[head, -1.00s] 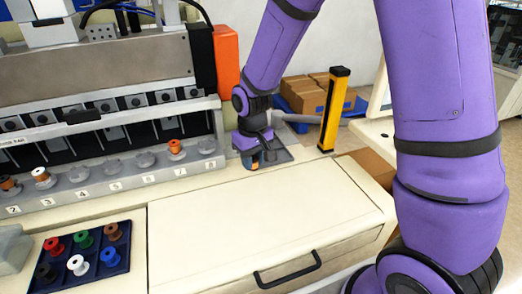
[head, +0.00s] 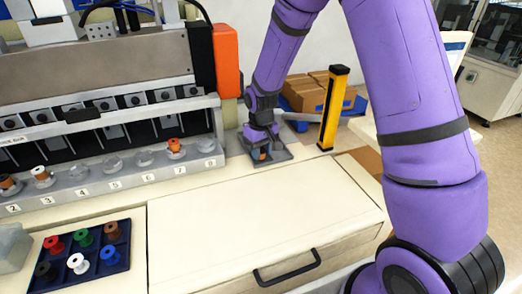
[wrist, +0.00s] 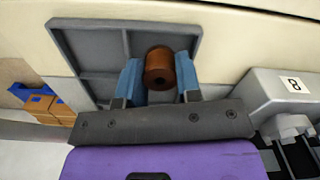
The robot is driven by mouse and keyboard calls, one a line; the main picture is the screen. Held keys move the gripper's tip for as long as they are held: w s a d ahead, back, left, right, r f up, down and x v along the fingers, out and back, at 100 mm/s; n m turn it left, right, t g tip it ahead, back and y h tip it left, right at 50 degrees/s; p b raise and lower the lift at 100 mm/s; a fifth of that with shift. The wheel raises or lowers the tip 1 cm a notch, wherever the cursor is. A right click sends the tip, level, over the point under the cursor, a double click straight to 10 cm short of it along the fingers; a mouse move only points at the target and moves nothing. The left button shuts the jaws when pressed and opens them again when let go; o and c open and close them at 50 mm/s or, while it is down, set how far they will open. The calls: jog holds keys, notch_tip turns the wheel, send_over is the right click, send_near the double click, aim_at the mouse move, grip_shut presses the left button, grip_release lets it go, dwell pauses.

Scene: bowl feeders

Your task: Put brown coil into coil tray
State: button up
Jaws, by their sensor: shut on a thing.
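My gripper (head: 262,154) is at the far end of the bench, over a grey tray (head: 284,156) with low dividers. In the wrist view, its two blue fingers (wrist: 159,78) are shut on a brown coil (wrist: 160,66). The coil is over the compartments of the grey tray (wrist: 80,24). I cannot tell whether it touches the tray floor. In the head view the coil shows only as a small brown spot (head: 263,154) between the fingers.
A dark blue tray (head: 98,266) at the front left holds several coloured coils, one of them brown. The feeder row (head: 130,165) with numbered positions stands left of my gripper. A yellow-black post (head: 333,110) stands to the right. The cream cabinet top (head: 240,215) is clear.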

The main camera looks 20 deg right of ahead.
aim_at(262, 150)
jog(key=o, duration=0.8)
jog(key=shift+f, duration=0.1)
jog(key=shift+w+r, duration=0.1)
jog(key=shift+r, duration=0.15)
jog(key=shift+o, duration=0.5)
notch_tip(262, 150, up, 12)
jog(key=shift+f, duration=0.2)
jog(key=s+d+r+m+t, duration=0.2)
jog(key=s+d+r+t, duration=0.15)
jog(key=s+r, duration=1.15)
jog(key=s+d+r+t, duration=0.1)
jog(key=s+r, duration=0.1)
jog(key=s, duration=0.5)
jog(key=s+d+r+m, duration=0.1)
jog(key=s+d, duration=0.1)
jog(key=s, duration=0.6)
jog(key=shift+s+d+r+t, duration=0.2)
jog(key=shift+r+t, duration=0.15)
jog(key=shift+r, duration=0.05)
